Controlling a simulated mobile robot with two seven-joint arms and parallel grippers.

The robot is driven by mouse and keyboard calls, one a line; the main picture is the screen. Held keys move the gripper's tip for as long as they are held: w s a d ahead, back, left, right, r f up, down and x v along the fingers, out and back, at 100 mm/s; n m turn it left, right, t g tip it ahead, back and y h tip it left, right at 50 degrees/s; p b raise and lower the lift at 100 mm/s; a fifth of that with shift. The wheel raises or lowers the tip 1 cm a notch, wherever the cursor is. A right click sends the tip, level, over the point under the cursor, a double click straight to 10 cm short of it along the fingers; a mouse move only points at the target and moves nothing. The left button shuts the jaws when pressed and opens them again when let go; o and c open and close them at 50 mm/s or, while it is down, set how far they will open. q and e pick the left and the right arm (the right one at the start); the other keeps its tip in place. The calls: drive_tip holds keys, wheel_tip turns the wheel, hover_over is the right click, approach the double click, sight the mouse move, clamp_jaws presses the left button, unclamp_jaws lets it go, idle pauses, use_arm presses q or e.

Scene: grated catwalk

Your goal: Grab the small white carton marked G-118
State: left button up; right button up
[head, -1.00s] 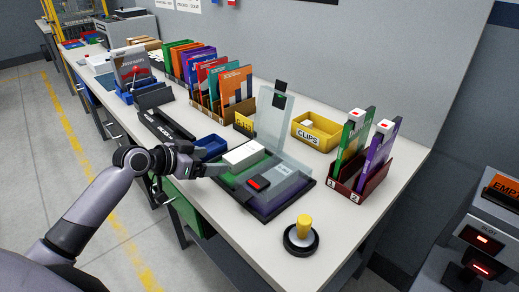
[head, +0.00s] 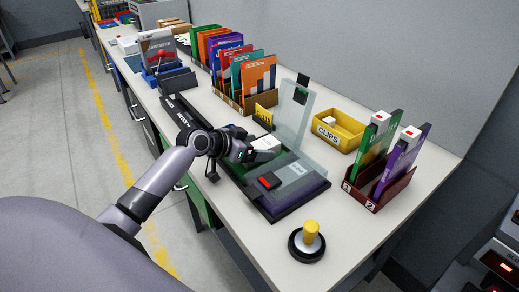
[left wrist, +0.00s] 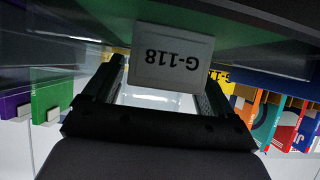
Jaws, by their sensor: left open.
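The small white carton marked G-118 (left wrist: 172,57) shows upside down in the left wrist view, just ahead of and between my left gripper's fingertips. In the head view the carton (head: 266,143) lies on the dark tray (head: 262,203) with the green surface, partly hidden behind my gripper. My left gripper (head: 258,155) is open, its fingers pointing at the carton. In the left wrist view the gripper (left wrist: 165,75) has one finger towards each side of the carton; I cannot tell whether either touches it. My right gripper is not in view.
A clear upright panel (head: 294,112) stands behind the carton. A red-topped black piece (head: 269,180) lies on the tray. A yellow CLIPS bin (head: 340,128), a maroon folder rack (head: 381,187) and a yellow-knobbed plunger (head: 308,240) stand to the right.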

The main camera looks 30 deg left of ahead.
use_arm(q)
drive_tip(key=shift+w+d+f, duration=0.2)
drive_tip(key=shift+w+f, duration=0.15)
drive_tip(key=shift+w, duration=0.2)
drive_tip(key=c, duration=1.1)
drive_tip(key=shift+r, duration=0.1)
